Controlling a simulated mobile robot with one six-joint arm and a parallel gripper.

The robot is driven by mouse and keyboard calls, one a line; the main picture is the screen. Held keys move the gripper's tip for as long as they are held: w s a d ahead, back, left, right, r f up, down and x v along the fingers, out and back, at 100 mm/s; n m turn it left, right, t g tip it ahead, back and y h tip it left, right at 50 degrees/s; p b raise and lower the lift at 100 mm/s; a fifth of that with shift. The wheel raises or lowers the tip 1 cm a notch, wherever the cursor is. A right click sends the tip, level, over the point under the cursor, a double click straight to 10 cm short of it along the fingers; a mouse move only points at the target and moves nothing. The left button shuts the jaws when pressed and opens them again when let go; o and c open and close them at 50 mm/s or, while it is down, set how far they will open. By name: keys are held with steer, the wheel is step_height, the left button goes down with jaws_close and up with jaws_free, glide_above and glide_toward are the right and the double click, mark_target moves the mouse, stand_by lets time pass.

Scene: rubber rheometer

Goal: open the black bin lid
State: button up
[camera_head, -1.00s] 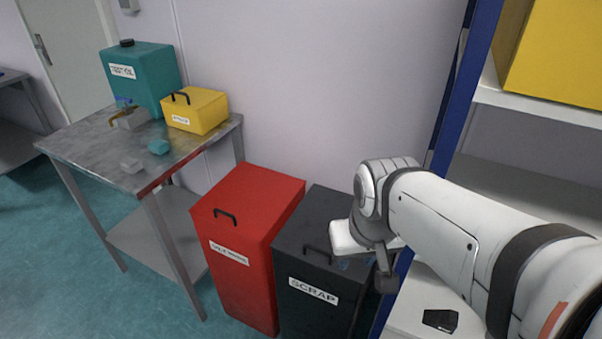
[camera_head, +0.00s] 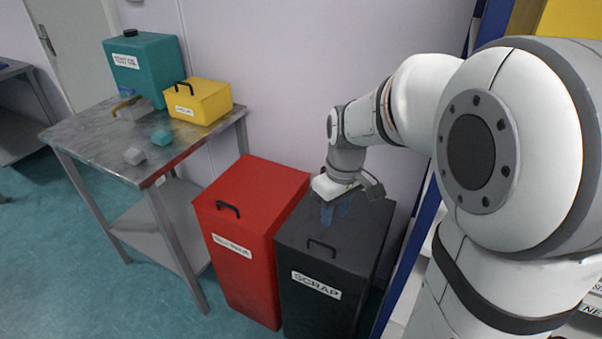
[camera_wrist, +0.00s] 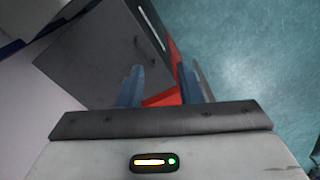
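The black bin (camera_head: 318,297) with a SCRAP label stands beside the red bin, its lid (camera_head: 352,232) closed. The lid's dark bar handle (camera_head: 320,249) is near the front edge. My gripper (camera_head: 334,214) points down above the lid, behind the handle, apart from it as far as I can tell. In the wrist view my gripper (camera_wrist: 161,82) is open, two blue fingers apart with nothing between them. The grey-black lid (camera_wrist: 90,60) fills the upper left there, and its handle (camera_wrist: 139,46) lies beyond the fingertips.
The red bin (camera_head: 245,255) stands directly left of the black one, its lid shut. A metal table (camera_head: 85,140) holds a teal canister (camera_head: 150,75), a yellow box (camera_head: 199,104) and small blocks. A blue-posted shelf (camera_head: 405,270) is close on the right. The wall is behind.

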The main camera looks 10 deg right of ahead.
steer(key=w+f+n+g, duration=0.2)
steer(key=w+f+n, duration=0.3)
steer(key=w+f, duration=0.55)
steer(key=shift+y, duration=0.3)
steer(key=f, duration=0.2)
steer(key=s+f, duration=0.1)
steer(key=f, duration=0.2)
steer(key=s+f, duration=0.1)
steer(key=f, duration=0.2)
steer(key=shift+a+f+b, duration=0.15)
steer(key=shift+a+b, duration=0.05)
steer(key=shift+b, duration=0.2)
jaws_close()
